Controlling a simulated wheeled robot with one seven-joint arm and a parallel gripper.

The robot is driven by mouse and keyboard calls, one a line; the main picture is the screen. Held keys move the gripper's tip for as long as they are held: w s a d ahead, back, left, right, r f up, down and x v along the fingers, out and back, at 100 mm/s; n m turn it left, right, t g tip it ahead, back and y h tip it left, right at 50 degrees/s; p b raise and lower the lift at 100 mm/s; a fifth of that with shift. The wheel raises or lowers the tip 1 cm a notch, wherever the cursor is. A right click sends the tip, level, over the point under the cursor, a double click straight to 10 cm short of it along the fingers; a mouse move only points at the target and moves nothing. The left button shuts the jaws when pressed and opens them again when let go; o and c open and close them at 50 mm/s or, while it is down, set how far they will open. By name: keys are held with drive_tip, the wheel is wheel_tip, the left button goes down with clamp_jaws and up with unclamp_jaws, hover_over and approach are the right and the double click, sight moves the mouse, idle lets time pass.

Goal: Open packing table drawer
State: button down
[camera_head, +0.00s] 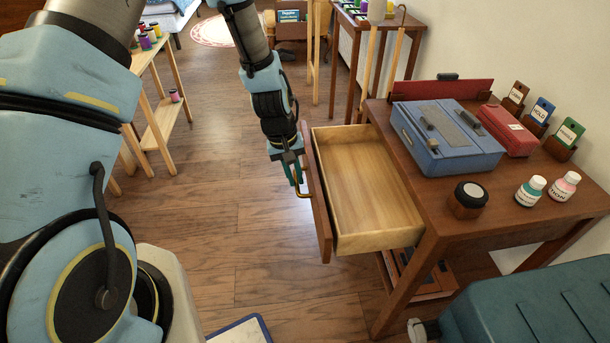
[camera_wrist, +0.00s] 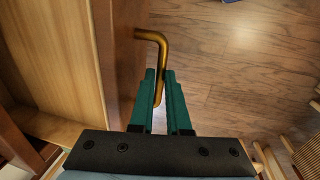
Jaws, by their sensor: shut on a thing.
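The packing table (camera_head: 470,222) stands at the right, and its wooden drawer (camera_head: 365,185) is pulled well out to the left. The drawer is empty, with a pale interior and a reddish-brown front (camera_head: 318,195). A brass handle (camera_head: 301,192) is on that front; it also shows in the wrist view (camera_wrist: 155,38) as a bent bar. My gripper (camera_head: 296,180) is at the handle, and its teal fingers (camera_wrist: 162,95) are shut around the bar. The far end of the handle is partly hidden between the fingers.
A blue case (camera_head: 445,138), a red box (camera_head: 508,130), a dark jar (camera_head: 469,198) and two small bottles (camera_head: 530,190) stand on the tabletop. A teal chest (camera_head: 545,305) is at the lower right. Wooden floor left of the drawer is clear.

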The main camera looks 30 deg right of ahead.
drive_tip(key=shift+a, duration=0.1)
drive_tip(key=c, duration=0.9)
unclamp_jaws()
drive_tip(key=shift+r, duration=0.1)
drive_tip(key=r, duration=0.3)
drive_tip(key=a+r, duration=0.1)
drive_tip(key=r, duration=0.6)
drive_tip(key=shift+w+a+r+b, duration=0.25)
drive_tip(key=shift+w+a+b, duration=0.1)
drive_tip(key=shift+a, duration=0.05)
